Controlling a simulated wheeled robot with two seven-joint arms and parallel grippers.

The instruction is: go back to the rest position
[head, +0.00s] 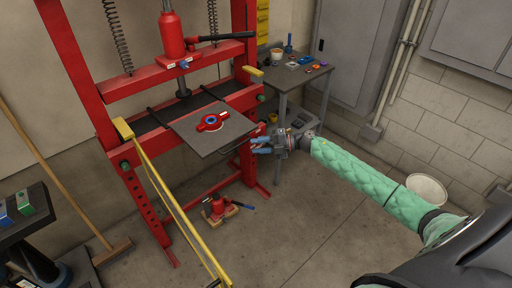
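My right arm, in a green quilted sleeve, reaches in from the right. My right gripper (259,144) has blue-tipped fingers spread apart with nothing visible between them. It is just right of the dark plate (205,138) on the red press, close to the plate's right edge; I cannot tell whether they touch. A red two-handled tool with a blue centre (211,122) lies on the plate. My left gripper is not in view.
The red press frame (100,95) stands at left with a yellow bar (173,205) angled out in front. A small grey table (288,78) with small items stands behind my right gripper. A broom (55,170) leans left. Floor at centre right is clear.

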